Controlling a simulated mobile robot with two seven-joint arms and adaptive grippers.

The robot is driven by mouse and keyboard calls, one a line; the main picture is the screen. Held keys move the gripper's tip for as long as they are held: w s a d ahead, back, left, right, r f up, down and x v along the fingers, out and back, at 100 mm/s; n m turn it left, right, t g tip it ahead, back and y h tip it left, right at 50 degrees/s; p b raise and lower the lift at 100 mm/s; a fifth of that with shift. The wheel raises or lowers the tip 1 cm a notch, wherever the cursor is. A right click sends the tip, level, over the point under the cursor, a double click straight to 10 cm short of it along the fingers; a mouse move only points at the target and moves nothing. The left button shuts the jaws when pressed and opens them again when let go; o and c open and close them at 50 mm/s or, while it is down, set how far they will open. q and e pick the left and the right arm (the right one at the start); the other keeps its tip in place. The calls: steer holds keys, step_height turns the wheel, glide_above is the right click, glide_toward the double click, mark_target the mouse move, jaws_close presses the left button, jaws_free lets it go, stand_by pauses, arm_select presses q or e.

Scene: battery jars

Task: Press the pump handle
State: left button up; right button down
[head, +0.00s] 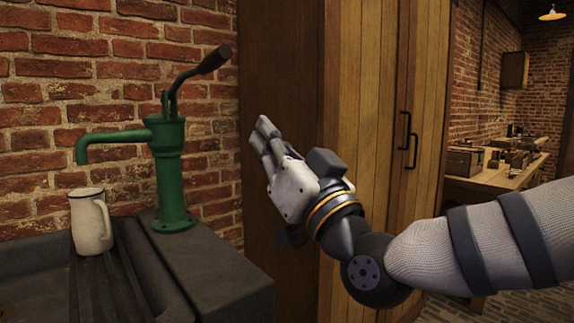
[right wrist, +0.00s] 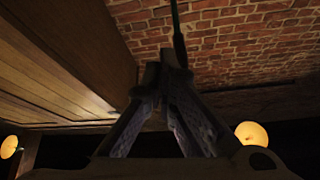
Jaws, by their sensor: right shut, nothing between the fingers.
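The green pump (head: 168,165) stands upright on the dark counter in the head view, its spout pointing left. Its pump handle (head: 205,68) is raised, with a dark brown grip at the upper right end. A cream jug (head: 91,221) stands below the spout, apart from it. My right gripper (head: 262,127) is to the right of the pump and lower than the handle's grip, clear of both. It is shut and empty. In the right wrist view its fingers (right wrist: 163,75) meet at the tips, with a thin dark shape above them that I cannot identify for certain. My left gripper is out of view.
The dark sink counter (head: 215,275) runs along the front left, with a ribbed draining part under the jug. A brick wall (head: 60,100) is behind the pump. A wooden cabinet with black door handles (head: 404,130) stands behind my right arm. A workbench (head: 500,178) is far right.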

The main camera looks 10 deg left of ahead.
steer(key=shift+s+d+f+b, duration=0.1)
steer(key=shift+s+d+f, duration=0.35)
steer(key=shift+f, duration=0.25)
steer(key=shift+s+d+f+b, duration=0.15)
steer(key=shift+s+d+f, duration=0.3)
steer(key=shift+f, duration=0.25)
steer(key=shift+s+d+f+b, duration=0.1)
steer(key=shift+s+d+f, duration=0.35)
steer(key=shift+f, duration=0.25)
